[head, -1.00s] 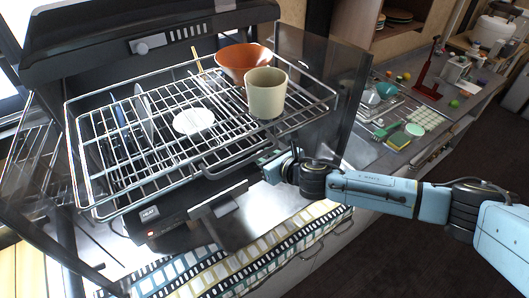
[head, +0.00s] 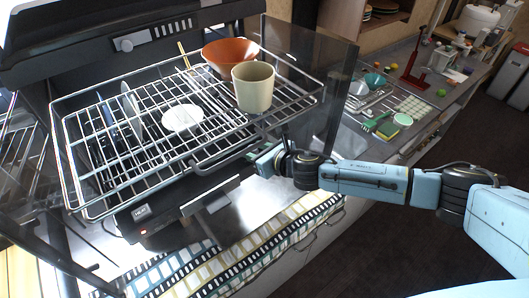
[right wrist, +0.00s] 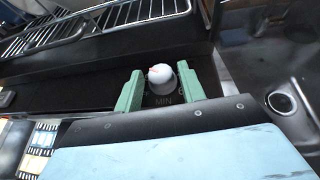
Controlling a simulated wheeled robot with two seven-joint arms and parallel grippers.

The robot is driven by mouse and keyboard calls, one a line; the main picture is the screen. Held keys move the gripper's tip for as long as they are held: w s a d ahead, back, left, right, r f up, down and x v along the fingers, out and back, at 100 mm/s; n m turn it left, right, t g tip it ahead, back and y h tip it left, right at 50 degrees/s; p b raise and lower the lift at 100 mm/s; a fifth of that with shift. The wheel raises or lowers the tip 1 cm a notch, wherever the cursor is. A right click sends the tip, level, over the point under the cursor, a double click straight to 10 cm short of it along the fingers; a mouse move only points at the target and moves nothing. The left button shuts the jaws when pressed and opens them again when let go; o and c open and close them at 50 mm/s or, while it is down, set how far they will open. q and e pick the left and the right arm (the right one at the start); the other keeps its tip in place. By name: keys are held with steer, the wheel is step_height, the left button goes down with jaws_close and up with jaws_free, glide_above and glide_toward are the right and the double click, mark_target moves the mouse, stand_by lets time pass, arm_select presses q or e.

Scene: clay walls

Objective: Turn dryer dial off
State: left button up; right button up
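The dryer dial (right wrist: 161,78) is a small white knob with a red mark on the dryer's dark front, with MIN printed below it. My right gripper (right wrist: 160,88) is open, with one green finger on each side of the dial. A gap shows on the dial's left; the right finger is very close, and I cannot tell if it touches. In the head view my right gripper (head: 264,161) is at the right end of the dryer's front, below the rack, and the dial is hidden there. My left gripper is not in view.
The dryer's wire rack (head: 190,165) holds an orange bowl (head: 226,51), a beige cup (head: 253,92) and a white dish (head: 182,119). A red light (head: 144,231) glows beside the HEAT label on the front. A glass side panel (head: 312,75) stands at the right.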

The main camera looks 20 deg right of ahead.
steer(key=v, duration=1.3)
steer(key=shift+s, duration=0.1)
steer(key=shift+o, duration=1.2)
steer(key=s+a+f+t+y+b, duration=0.1)
steer(key=a+b, duration=0.2)
steer(key=a, duration=0.3)
steer(key=shift+f, duration=0.3)
step_height(320, 180, down, 4)
steer(key=s+m+t+h+b, duration=0.1)
steer(key=m+t+h+b, duration=0.4)
steer(key=h+b, duration=0.15)
steer(key=shift+y, duration=0.35)
steer(key=w, duration=1.2)
steer(key=shift+w+a+r+b, duration=0.15)
steer(key=shift+w+b, duration=0.15)
steer(key=shift+w, duration=0.05)
